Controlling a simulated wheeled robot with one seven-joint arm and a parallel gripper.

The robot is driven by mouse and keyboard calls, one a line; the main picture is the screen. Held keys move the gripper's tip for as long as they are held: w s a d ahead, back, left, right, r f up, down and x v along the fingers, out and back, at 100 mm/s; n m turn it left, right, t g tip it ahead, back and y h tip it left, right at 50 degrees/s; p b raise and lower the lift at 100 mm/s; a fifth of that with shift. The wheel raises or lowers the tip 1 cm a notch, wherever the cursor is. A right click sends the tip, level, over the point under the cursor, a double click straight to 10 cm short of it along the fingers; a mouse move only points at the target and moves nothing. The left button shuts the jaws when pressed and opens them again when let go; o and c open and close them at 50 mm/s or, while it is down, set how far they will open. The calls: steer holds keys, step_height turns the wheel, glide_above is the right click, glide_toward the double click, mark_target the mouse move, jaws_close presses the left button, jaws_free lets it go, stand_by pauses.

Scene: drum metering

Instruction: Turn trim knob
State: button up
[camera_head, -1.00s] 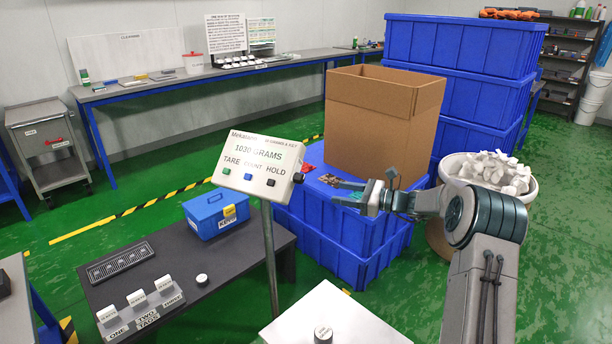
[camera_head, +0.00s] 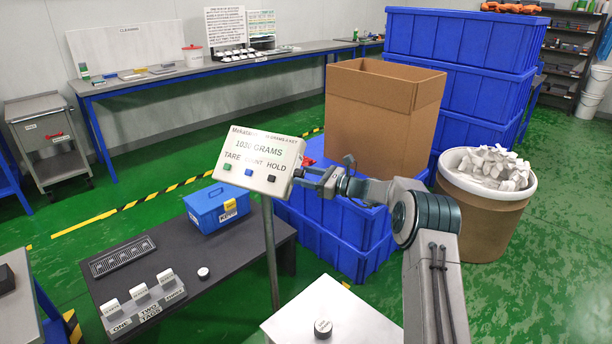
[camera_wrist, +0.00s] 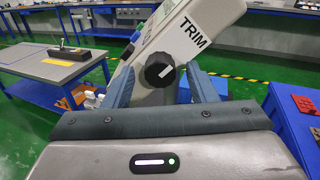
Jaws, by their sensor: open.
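The trim knob (camera_wrist: 159,70) is round and black with a white pointer mark. It sits on the side of the grey display box, beside the word TRIM, in the wrist view. The display box (camera_head: 262,158) stands on a post in the head view and reads about 1030 GRAMS; the knob is hidden there. My gripper (camera_wrist: 160,84) is open, with one blue-grey finger on each side of the knob in the picture. I cannot tell whether the fingers touch it. In the head view my gripper (camera_head: 302,178) is at the box's right side.
A brown carton (camera_head: 380,110) stands on blue crates (camera_head: 340,225) behind my arm. A drum (camera_head: 485,215) of white pieces is at the right. A dark low table (camera_head: 215,262) holds a blue box (camera_head: 215,208) and tags. A white surface (camera_head: 340,310) lies in front.

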steer(key=shift+w+a, duration=0.1)
steer(key=shift+a, duration=0.2)
steer(key=c, duration=1)
